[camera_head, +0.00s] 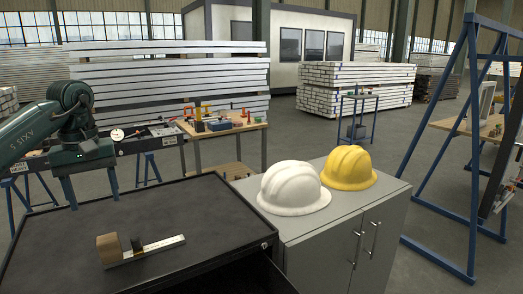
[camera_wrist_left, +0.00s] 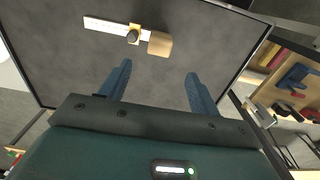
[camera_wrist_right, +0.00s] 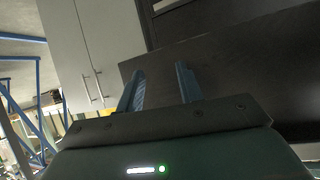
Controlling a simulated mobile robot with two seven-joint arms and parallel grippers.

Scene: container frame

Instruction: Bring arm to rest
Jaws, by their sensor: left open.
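My left gripper (camera_head: 91,192) hangs above the far left part of a black tabletop (camera_head: 200,215). Its two blue fingers are apart with nothing between them, as the left wrist view also shows (camera_wrist_left: 159,70). A tool with a wooden block (camera_head: 109,250), a dark knob and a pale ruler lies on the black top, apart from the left gripper. It also shows in the left wrist view (camera_wrist_left: 159,44), beyond the fingertips. My right gripper (camera_wrist_right: 160,70) shows only in its wrist view, with its fingers apart and empty, in front of dark furniture.
A white helmet (camera_head: 293,188) and a yellow helmet (camera_head: 349,168) stand on a grey cabinet (camera_head: 340,235) right of the black top. A workbench (camera_head: 225,128) with tools stands behind. A blue frame (camera_head: 440,150) stands at right. Bare floor lies between the cabinet and frame.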

